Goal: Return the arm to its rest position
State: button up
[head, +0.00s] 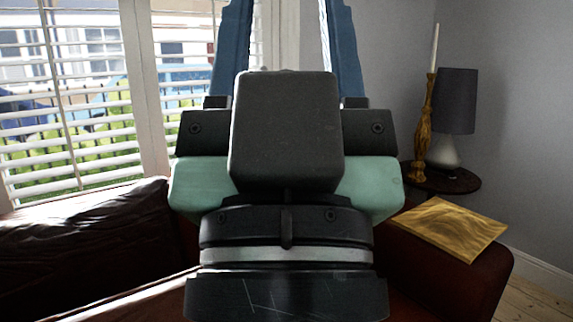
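My gripper (287,30) fills the middle of the head view, seen from behind. Its black and pale green body is close to the camera. Two blue fingers point up and stand wide apart, so it is open. Nothing shows between the fingers except the window frame and wall behind. The fingertips are at or past the top edge of the picture.
A dark red leather sofa (90,245) stands behind my arm, with a gold cloth or cushion (443,229) on its right armrest. A small round table (459,182) holds a lamp (455,105) and a gold candlestick (424,125). Floorboards (530,290) show at lower right.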

notch_tip(320, 180, up, 25)
jog(key=p, duration=2.2)
jog(key=shift+p, duration=0.35)
jog(key=shift+a, duration=0.15)
